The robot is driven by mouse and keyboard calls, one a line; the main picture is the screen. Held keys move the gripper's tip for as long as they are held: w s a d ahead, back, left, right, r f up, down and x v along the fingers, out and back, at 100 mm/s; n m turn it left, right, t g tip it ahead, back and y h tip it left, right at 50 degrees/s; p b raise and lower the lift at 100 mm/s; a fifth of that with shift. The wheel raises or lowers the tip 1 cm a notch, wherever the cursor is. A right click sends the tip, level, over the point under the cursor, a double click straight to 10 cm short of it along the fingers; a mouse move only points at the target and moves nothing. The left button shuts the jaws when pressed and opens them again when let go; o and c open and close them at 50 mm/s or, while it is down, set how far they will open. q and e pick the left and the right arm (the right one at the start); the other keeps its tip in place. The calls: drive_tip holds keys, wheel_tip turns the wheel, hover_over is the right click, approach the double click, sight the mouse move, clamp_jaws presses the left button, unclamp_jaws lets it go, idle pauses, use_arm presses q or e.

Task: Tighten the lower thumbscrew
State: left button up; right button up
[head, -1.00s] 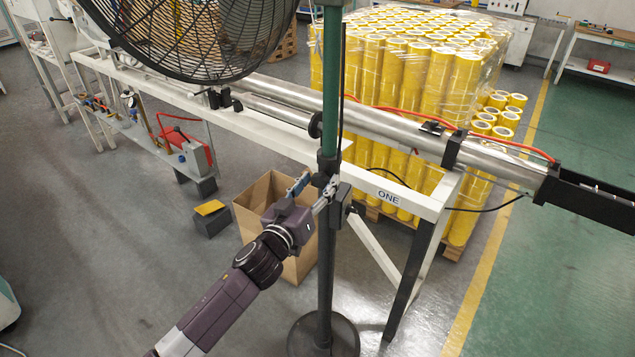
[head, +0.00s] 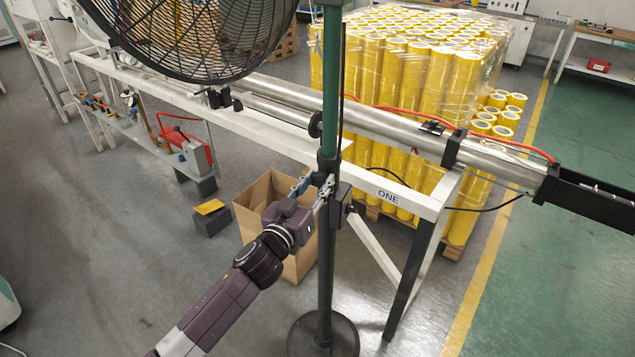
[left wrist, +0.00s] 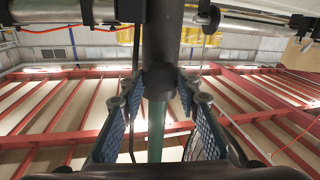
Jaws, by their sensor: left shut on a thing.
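The lower thumbscrew is a dark knob on the collar of the fan's upright pole (head: 325,255). In the left wrist view, a dark rounded knob (left wrist: 159,80) sits between my blue-padded fingertips, in front of the pole. My left gripper (head: 315,184) reaches the pole from the lower left, and its fingers are shut on the knob. In the head view the fingers and collar largely hide the knob. A dark round upper knob (head: 315,125) sticks out from the pole higher up. My right gripper is in neither current view.
The black fan cage (head: 190,40) hangs at the upper left, and the pole's round base (head: 323,338) is on the floor. A white frame marked ONE (head: 410,205) passes close behind the pole. An open cardboard box (head: 255,210) stands behind my left gripper.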

use_arm(q)
drive_tip(key=m, duration=0.8)
drive_tip(key=shift+d+m+p, duration=0.1)
drive_tip(key=shift+m+p, duration=0.2)
drive_tip(key=shift+m, duration=0.1)
drive_tip(key=m, duration=0.4)
drive_tip(key=shift+s+d+f+m, duration=0.1)
drive_tip(key=shift+m, duration=0.2)
drive_tip(key=shift+f+m, duration=0.1)
drive_tip(key=shift+m, duration=1.7)
drive_tip(key=o, duration=1.2)
drive_tip(key=shift+c, duration=0.2)
drive_tip(key=shift+s, duration=0.1)
